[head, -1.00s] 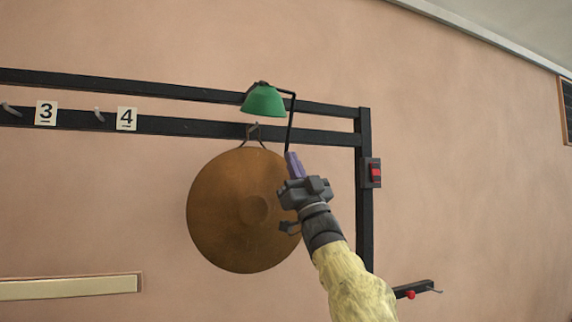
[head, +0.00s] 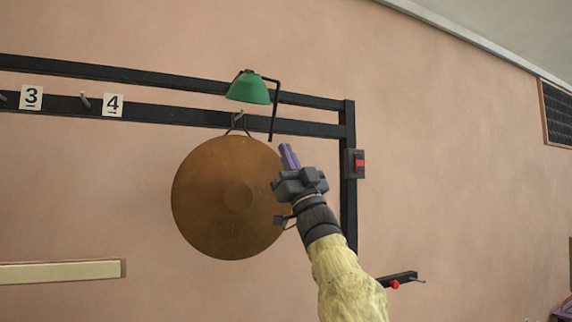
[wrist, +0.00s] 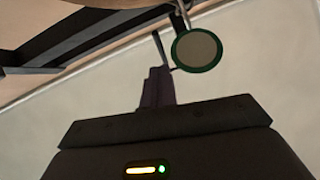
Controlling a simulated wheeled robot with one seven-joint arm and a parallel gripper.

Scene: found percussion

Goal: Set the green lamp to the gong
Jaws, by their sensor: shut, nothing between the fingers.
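The green lamp (head: 248,88) has a bell shade, opening downward, in front of the upper rail and above the gong. Its thin black rod (head: 274,112) bends down on the right. The round bronze gong (head: 228,200) hangs from a hook on the lower rail. My gripper (head: 288,153), with purple fingers, is shut and empty. In the head view it is beside the rod's lower end, with a small gap, and in front of the gong's right edge. In the wrist view the lamp's pale underside with green rim (wrist: 196,51) shows just right of the purple fingers (wrist: 157,86).
Black rails (head: 160,112) carry pegs and number cards 3 (head: 31,98) and 4 (head: 113,105) at left. A red switch (head: 358,163) is on the right post. A black bracket with a red knob (head: 395,284) is below right. A cream strip (head: 60,272) is lower left.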

